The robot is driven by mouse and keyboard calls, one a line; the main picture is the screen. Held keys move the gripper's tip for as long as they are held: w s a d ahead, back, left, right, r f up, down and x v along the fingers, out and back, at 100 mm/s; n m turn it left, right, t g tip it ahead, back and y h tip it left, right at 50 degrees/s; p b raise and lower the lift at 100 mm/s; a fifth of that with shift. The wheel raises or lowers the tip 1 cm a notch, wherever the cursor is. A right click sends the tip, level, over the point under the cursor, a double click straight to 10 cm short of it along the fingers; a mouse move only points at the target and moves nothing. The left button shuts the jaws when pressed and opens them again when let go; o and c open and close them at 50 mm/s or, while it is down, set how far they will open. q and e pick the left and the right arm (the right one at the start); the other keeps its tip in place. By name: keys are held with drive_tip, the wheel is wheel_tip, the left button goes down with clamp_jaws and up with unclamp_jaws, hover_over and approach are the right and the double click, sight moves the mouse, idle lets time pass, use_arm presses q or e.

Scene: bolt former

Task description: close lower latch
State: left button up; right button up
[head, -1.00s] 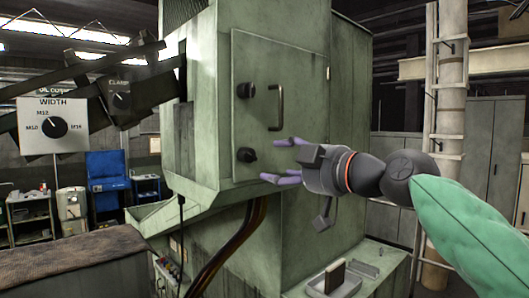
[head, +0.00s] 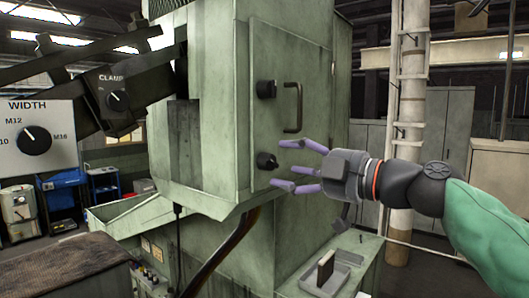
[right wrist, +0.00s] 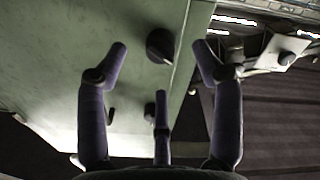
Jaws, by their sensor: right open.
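The lower latch (head: 266,161) is a black knob at the lower left of the green machine door (head: 310,120). The upper latch (head: 266,89) is a similar black knob above it. My right gripper (head: 286,166) is open, its purple fingers pointing left at the lower latch, just to the right of it. In the right wrist view the lower latch (right wrist: 160,46) sits ahead, between the spread outer fingertips, with the gripper (right wrist: 159,70) empty. Whether a finger touches the knob I cannot tell. My left gripper is not in view.
A vertical door handle (head: 293,108) stands out right of the latches. A tray (head: 325,280) lies on a ledge below my right arm. A WIDTH dial panel (head: 38,140) and a CLAMP dial (head: 117,100) are at left.

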sight(275, 163)
drive_tip(key=p+x, duration=0.1)
drive_tip(key=x, duration=0.1)
drive_tip(key=p+x, duration=0.1)
drive_tip(key=x, duration=0.1)
drive_tip(key=shift+a+r, duration=0.2)
drive_tip(key=shift+r, duration=0.05)
drive_tip(key=m+p, duration=0.3)
drive_tip(key=p, duration=0.2)
drive_tip(key=shift+s+d+m, duration=0.2)
drive_tip(key=shift+d+m, duration=0.1)
drive_tip(key=shift+m, duration=0.1)
drive_tip(key=shift+w+a+f+m, duration=0.1)
drive_tip(key=shift+f+m, duration=0.05)
drive_tip(key=shift+m, duration=1.75)
drive_tip(key=shift+f, duration=0.1)
